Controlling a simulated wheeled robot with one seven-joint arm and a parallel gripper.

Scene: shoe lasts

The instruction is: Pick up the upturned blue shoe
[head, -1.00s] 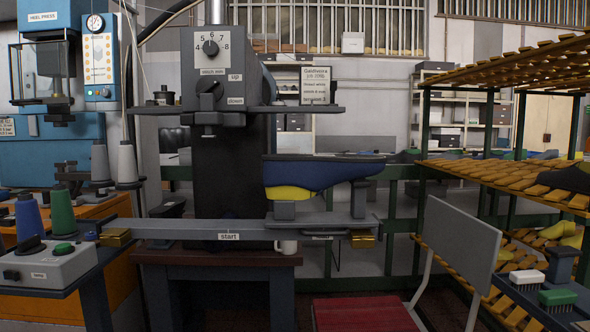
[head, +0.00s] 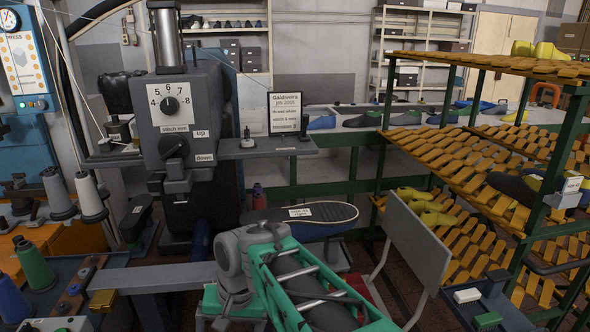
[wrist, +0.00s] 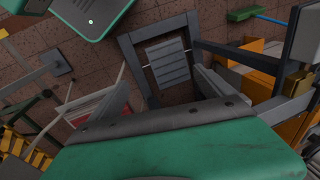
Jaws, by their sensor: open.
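The upturned blue shoe (head: 325,228) sits at the stitching machine in the head view, its dark sole (head: 335,212) facing up with a white label. The shoe is not recognizable in the wrist view. The head view does not clearly show the gripper's tips.
The stitching machine (head: 183,120) stands behind the shoe, with a grey beam (head: 150,278) at left. A grey chair back (head: 413,250) and slatted racks (head: 455,205) crowd the right. Thread cones (head: 90,195) stand at left. A pedal (wrist: 167,65) lies below my gripper.

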